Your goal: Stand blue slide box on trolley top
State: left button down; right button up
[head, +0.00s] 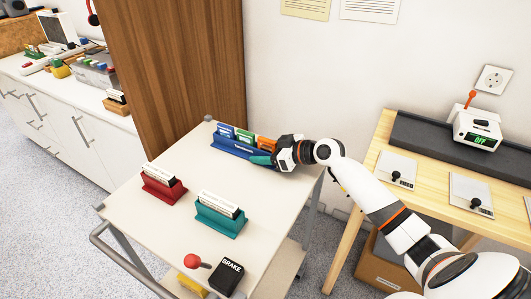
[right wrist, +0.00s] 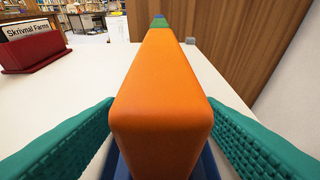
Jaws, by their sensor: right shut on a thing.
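The blue slide box (head: 225,131) stands upright at the left end of a blue rack (head: 237,149) at the back of the trolley top (head: 150,222). A green box (head: 245,136) and an orange box (head: 267,144) stand in line to its right in the same rack. My right gripper (head: 269,154) is at the rack's right end, its teal fingers on either side of the orange box. In the right wrist view the orange box (right wrist: 161,95) fills the space between the fingers and largely hides the green and blue boxes behind it. My left gripper is not in view.
A red card holder (head: 164,187) and a teal card holder (head: 219,217) stand on the trolley's left and middle. A red-knobbed lever and black BRAKE block (head: 227,275) are at the front. A wooden table (head: 419,175) stands right; a brown panel rises behind.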

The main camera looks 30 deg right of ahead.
jog(key=shift+r, duration=0.15)
jog(key=o, duration=1.2)
jog(key=shift+c, duration=0.2)
jog(key=v, duration=1)
jog(key=shift+s+d, duration=0.1)
jog(key=shift+s, duration=0.25)
jog(key=shift+s+d+r, duration=0.3)
jog(key=shift+s, duration=0.25)
